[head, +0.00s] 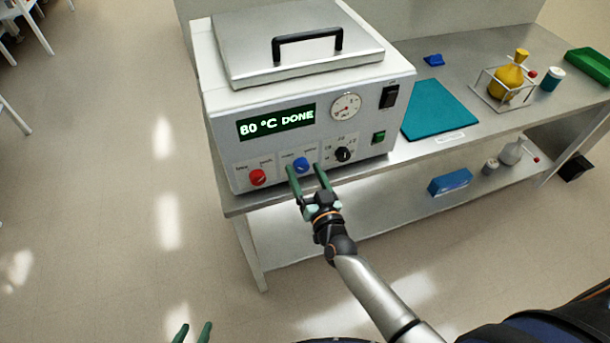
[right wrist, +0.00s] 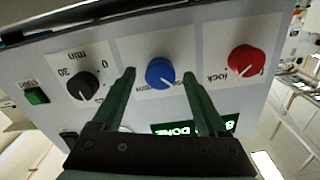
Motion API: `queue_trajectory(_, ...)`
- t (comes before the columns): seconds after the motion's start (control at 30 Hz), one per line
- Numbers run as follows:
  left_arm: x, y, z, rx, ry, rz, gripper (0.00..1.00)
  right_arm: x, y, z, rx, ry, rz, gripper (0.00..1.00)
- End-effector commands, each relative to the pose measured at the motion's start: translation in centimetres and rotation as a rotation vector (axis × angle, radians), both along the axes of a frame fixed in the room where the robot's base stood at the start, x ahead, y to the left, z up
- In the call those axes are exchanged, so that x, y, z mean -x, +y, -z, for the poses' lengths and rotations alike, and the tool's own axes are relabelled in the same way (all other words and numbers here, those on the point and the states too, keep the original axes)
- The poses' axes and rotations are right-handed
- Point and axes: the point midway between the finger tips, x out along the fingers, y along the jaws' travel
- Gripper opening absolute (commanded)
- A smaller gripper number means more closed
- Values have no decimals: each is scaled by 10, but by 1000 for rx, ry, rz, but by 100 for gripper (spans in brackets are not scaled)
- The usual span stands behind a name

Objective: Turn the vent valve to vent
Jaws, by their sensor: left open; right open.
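The vent valve appears to be the blue knob (head: 302,165) on the lower front panel of a white oven-like unit (head: 222,150). It also shows in the right wrist view (right wrist: 160,73), where its white pointer line points to the lower right; the label there is too blurred to read surely. My right gripper (head: 305,169) is open, with its two green fingers on either side of the blue knob; I cannot tell whether they touch it. In the head view, my left gripper (head: 192,333) is open and empty at the bottom edge, away from the unit.
A red knob (head: 257,177) labelled lock sits beside the blue one, and a black timer knob (head: 343,154) sits on the other side. The display (head: 276,121) reads "80 °C DONE". A green switch (head: 378,137) and a teal mat (head: 438,108) lie to the right.

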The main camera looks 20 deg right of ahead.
Motion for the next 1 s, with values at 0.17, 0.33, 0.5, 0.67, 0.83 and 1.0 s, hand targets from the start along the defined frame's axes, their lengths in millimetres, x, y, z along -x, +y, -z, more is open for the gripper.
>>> queue_trajectory(0.17,0,0,1,0,0,0,50,-3,0,0,0,0,0,76)
queue_trajectory(0.33,0,0,1,1,0,-1,50,-3,0,0,0,0,0,73)
queue_trajectory(0.5,0,0,1,1,0,-1,50,-3,0,0,0,0,0,54)
queue_trajectory(0.67,0,0,1,1,-1,-1,50,-2,0,0,0,0,0,36)
queue_trajectory(0.83,0,0,1,0,-1,-1,50,-2,0,0,0,0,0,16)
queue_trajectory(1.0,0,0,1,0,-1,-1,50,-2,0,0,1,0,0,0)
